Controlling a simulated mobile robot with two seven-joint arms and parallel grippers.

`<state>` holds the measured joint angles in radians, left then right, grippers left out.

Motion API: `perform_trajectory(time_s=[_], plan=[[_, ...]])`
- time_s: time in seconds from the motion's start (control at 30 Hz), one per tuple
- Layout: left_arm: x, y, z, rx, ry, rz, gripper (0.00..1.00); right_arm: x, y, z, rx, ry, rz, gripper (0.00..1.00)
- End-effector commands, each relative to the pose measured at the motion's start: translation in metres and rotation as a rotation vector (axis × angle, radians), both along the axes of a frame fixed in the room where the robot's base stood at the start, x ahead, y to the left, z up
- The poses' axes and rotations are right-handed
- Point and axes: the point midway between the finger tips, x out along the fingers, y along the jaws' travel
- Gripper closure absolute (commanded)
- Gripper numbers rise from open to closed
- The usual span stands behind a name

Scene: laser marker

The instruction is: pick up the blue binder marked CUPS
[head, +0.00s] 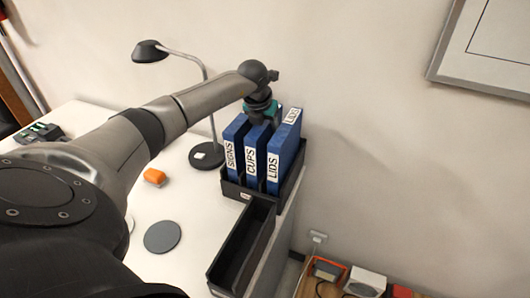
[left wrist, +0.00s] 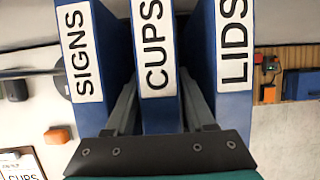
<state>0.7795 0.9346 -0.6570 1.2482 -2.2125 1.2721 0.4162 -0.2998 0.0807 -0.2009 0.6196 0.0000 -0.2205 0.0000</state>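The blue binder marked CUPS (head: 253,161) stands upright between the binders marked SIGNS (head: 233,151) and LIDS (head: 281,158) in a black holder (head: 245,192). My left gripper (head: 261,121) is over the top of the CUPS binder. In the left wrist view its two fingers (left wrist: 158,90) reach into the gaps on either side of the CUPS binder (left wrist: 156,55), with narrow gaps showing near their bases. It looks open around the binder, and contact at the fingertips cannot be made out. My right gripper is not in view.
An empty black tray (head: 226,262) sits in front of the holder near the table's right edge. A desk lamp (head: 207,153) stands left of the binders. An orange block (head: 154,177) and a grey disc (head: 162,237) lie on the white table. A wall is close behind.

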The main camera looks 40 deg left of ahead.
Motion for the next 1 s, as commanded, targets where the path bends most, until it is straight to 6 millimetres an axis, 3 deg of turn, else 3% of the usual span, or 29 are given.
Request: perform_trajectory(time_s=[0.03, 0.47, 1.0], plan=[[-0.0001, 0.0002, 0.0, 0.0, 0.0, 0.0, 0.53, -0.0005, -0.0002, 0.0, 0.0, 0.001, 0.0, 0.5], [-0.0001, 0.0002, 0.0, 0.0, 0.0, 0.0, 1.0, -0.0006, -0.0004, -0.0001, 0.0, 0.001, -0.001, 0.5], [-0.0001, 0.0002, 0.0001, 0.001, 0.0, 0.0, 1.0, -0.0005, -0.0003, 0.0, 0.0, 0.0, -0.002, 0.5]])
